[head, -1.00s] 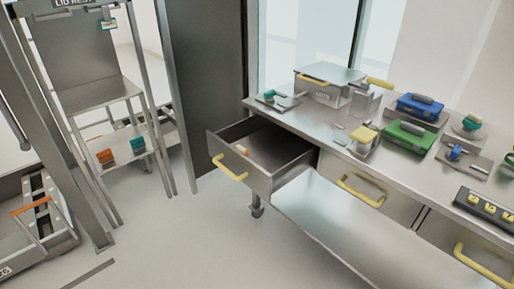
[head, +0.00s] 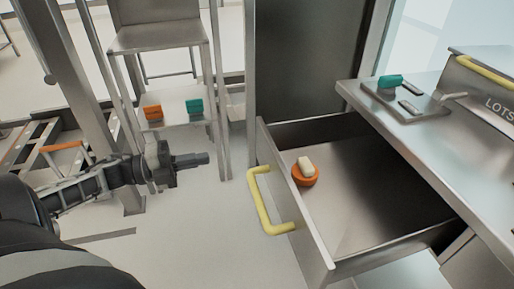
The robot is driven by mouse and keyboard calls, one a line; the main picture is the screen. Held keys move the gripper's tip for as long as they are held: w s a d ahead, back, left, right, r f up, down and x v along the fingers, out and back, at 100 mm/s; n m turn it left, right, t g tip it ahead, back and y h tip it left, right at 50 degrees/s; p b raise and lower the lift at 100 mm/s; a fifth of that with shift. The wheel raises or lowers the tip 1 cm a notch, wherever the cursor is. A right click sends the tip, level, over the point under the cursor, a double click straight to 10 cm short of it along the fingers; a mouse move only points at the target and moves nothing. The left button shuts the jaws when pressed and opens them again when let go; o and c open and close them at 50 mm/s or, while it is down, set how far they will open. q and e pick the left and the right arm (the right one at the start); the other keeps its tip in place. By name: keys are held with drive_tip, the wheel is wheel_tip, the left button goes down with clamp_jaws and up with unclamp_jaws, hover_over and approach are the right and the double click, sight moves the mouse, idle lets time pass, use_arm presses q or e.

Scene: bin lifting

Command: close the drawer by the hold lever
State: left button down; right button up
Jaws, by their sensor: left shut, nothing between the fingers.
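The drawer (head: 325,252) is pulled open under the left end of the steel worktop. Its yellow bar handle (head: 261,203) is on the front panel, facing left. Inside the drawer, near the front panel, is an orange round base with a cream-coloured lever (head: 306,168) on top. My left gripper (head: 205,159) is shut and empty, to the left of the drawer front and apart from the handle. My right gripper is not in view.
The worktop (head: 440,150) carries a plate with a teal knob (head: 390,81) and a steel box (head: 485,85) with a yellow handle. A steel rack (head: 160,40) with orange (head: 153,112) and teal (head: 194,106) blocks stands behind my left arm.

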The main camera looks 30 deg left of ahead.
sight(261, 149)
use_arm(q)
drive_tip(key=b+x, duration=0.1)
drive_tip(key=x, duration=1)
drive_tip(key=shift+d, duration=0.1)
drive_tip(key=shift+w+d, duration=0.35)
drive_tip(key=shift+w, duration=0.05)
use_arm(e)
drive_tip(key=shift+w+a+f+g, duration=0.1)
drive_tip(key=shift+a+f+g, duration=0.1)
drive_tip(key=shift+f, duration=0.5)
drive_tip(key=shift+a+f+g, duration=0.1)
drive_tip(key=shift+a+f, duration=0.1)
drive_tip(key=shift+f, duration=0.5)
